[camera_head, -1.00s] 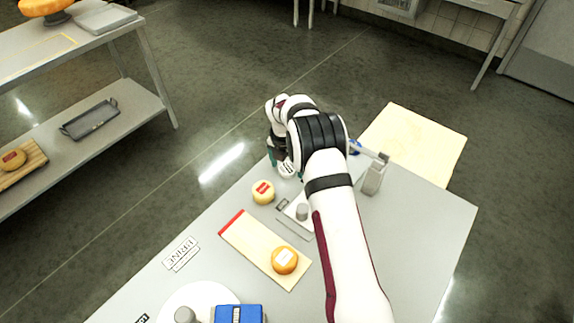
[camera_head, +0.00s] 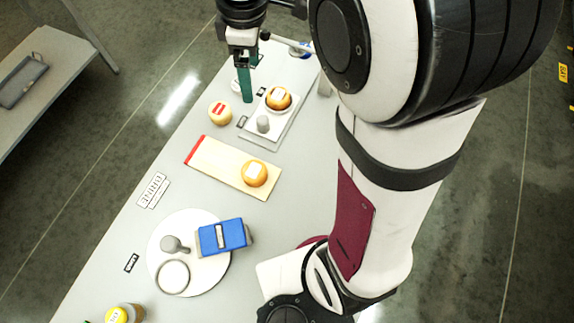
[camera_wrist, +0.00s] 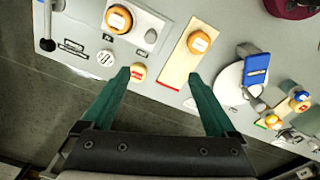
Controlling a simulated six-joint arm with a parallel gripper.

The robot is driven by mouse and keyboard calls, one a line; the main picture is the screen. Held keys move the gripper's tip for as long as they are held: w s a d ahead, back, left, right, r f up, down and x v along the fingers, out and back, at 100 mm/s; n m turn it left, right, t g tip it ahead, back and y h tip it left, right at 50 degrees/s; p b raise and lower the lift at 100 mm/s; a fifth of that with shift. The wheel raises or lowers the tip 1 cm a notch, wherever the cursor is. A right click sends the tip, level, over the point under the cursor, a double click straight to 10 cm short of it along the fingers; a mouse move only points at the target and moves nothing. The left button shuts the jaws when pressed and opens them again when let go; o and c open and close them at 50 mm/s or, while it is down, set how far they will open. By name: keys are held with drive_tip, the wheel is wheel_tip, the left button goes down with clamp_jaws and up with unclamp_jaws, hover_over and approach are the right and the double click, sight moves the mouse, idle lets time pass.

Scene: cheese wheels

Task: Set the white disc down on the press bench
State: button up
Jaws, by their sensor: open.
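A small white disc with dark marks lies flat on the grey bench top (camera_head: 110,235), near its far edge. In the wrist view the disc (camera_wrist: 105,58) lies beyond the left fingertip, beside a dark-lettered label (camera_wrist: 72,46). In the head view the disc (camera_head: 235,86) is partly hidden by my green fingers. My gripper (camera_wrist: 159,76) is open, its two green fingers wide apart with nothing held between them. In the head view my gripper (camera_head: 243,80) hangs over the bench's far end.
A small red-labelled cheese (camera_wrist: 138,71) sits close by the left fingertip. A pale board (camera_head: 215,160) bears an orange cheese (camera_head: 254,173); a light tray (camera_head: 285,125) holds another cheese and a grey weight. A round white plate (camera_head: 165,235) carries a blue block (camera_head: 222,237).

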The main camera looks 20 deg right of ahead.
drive_tip(key=s+f+m+y, duration=0.1)
drive_tip(key=s+m, duration=1.7)
drive_tip(key=s, duration=0.5)
drive_tip(key=shift+a+f+m+g, duration=0.3)
drive_tip(key=shift+a+f+m, duration=0.05)
drive_tip(key=shift+a+m, duration=0.1)
